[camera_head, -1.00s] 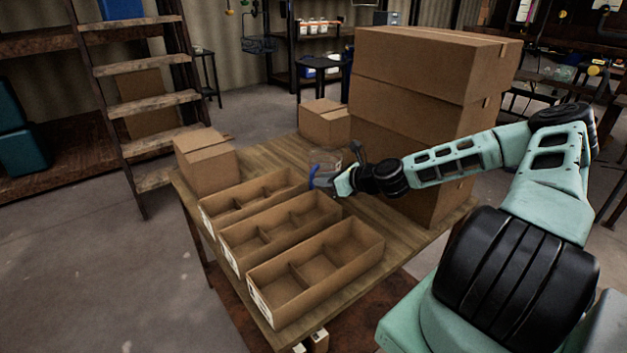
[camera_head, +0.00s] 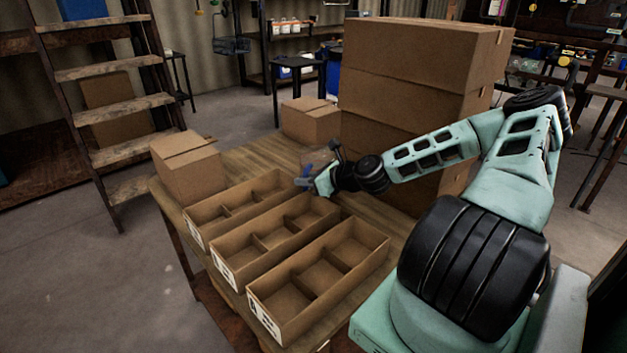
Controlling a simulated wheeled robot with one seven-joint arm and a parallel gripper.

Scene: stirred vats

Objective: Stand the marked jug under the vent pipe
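My gripper (camera_head: 308,184) is over the wooden table, between the divided cardboard trays and the tall stack of boxes. A small, see-through vessel with a blue part, perhaps the jug (camera_head: 314,160), shows right beside the gripper, partly hidden by it. It is too small and faint to make out a mark on it. I cannot tell whether the fingers are closed on it. I see no vent pipe in this view.
The wooden table (camera_head: 372,209) bears three divided trays (camera_head: 318,273), a closed box (camera_head: 188,168) at left, another box (camera_head: 311,122) behind, and a tall box stack (camera_head: 415,70). A wooden ladder (camera_head: 110,73) stands left. The floor left of the table is open.

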